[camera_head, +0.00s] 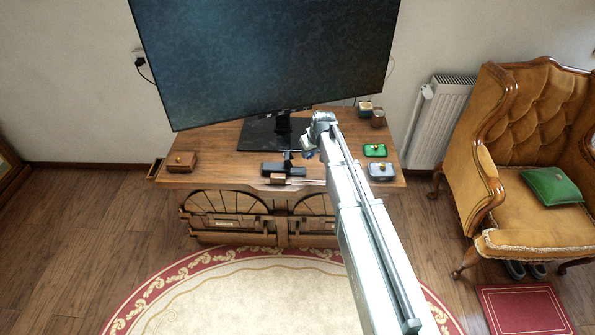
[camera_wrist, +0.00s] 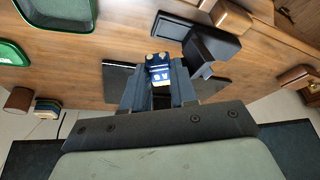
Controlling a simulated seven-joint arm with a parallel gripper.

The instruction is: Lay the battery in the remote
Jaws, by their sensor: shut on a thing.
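A blue battery (camera_wrist: 158,72) with two gold terminals is between the fingertips of my gripper (camera_wrist: 157,88) in the wrist view. The gripper is shut on it. In the head view my gripper (camera_head: 309,148) is above the desk, with a bit of the blue battery (camera_head: 308,155) showing below it. A black device, seemingly the remote (camera_head: 277,169), lies on the desk to the left of and nearer than the battery. A small black flap stands at its far side.
The wooden desk (camera_head: 222,157) carries a monitor (camera_head: 265,60) on a black base at the back. A wooden box (camera_head: 181,161) is at the left.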

